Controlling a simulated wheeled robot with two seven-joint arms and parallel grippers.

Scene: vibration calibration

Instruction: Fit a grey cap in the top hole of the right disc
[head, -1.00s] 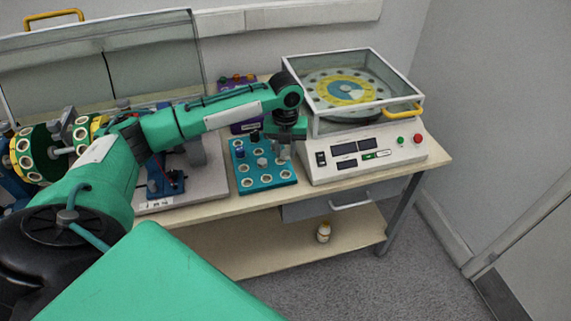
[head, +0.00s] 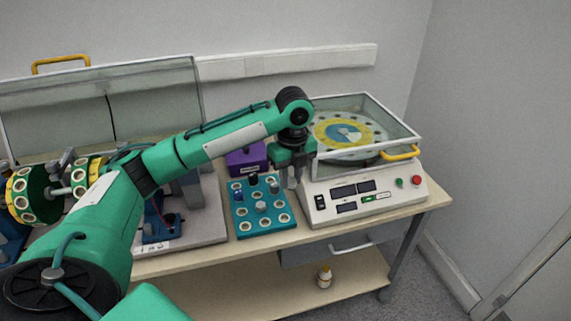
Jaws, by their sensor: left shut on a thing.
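The right disc (head: 88,165), green with a yellow rim, is at the far left on a grey shaft, partly hidden by my left arm. The left disc (head: 21,196) is beside it. My right gripper is not in view.
A white machine (head: 330,209) with a clear lidded box (head: 392,130) stands right of the tray. A purple box (head: 244,160) is behind the tray. A raised clear cover (head: 150,100) is behind the discs. A small bottle (head: 324,277) stands on the lower shelf.

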